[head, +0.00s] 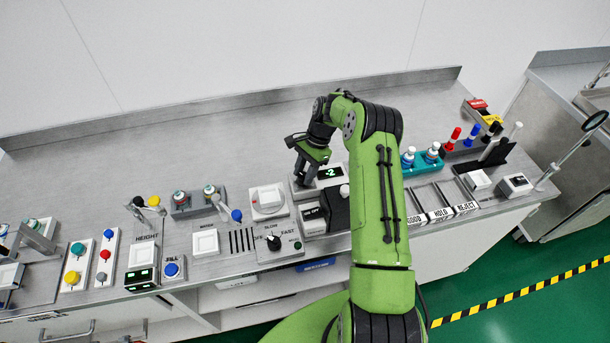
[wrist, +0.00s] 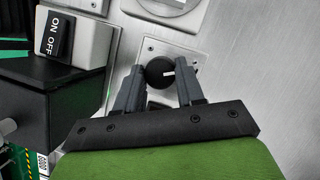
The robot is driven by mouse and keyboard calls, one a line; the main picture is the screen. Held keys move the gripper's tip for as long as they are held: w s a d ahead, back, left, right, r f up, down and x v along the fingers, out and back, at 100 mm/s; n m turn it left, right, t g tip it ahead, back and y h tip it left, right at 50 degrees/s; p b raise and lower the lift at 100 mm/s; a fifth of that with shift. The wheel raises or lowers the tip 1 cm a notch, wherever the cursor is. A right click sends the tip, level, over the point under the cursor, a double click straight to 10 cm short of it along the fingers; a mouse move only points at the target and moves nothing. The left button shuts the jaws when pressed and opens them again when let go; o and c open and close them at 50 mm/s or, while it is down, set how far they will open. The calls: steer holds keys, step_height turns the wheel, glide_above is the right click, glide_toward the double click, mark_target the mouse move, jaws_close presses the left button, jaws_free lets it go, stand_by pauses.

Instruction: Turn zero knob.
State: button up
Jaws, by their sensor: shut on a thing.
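A round black knob (wrist: 160,72) with a short white mark sits on a pale square plate (wrist: 190,55) in the wrist view. The mark points to the right of that picture. My gripper (wrist: 160,80) is shut on the knob, one dark grey finger on each side of it. In the head view my gripper (head: 301,181) reaches down at the left end of a panel whose dark display (head: 330,173) reads -2 in green. There the knob is hidden by my gripper.
An ON/OFF rocker switch (wrist: 57,35) stands nearby; its box (head: 312,213) is in front in the head view. GOOD, HOLD and REJECT bins (head: 439,214) are to the right.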

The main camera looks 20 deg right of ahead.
steer(key=n+g+b, duration=0.1)
steer(key=n, duration=0.2)
steer(key=n+g+h+b, duration=0.1)
steer(key=n, duration=0.2)
steer(key=shift+w, duration=0.15)
steer(key=shift+n, duration=0.4)
steer(key=o, duration=1)
steer(key=shift+h, duration=0.3)
steer(key=p+v, duration=0.2)
steer(key=v, duration=0.5)
steer(key=shift+r, duration=0.3)
steer(key=shift+w, duration=0.15)
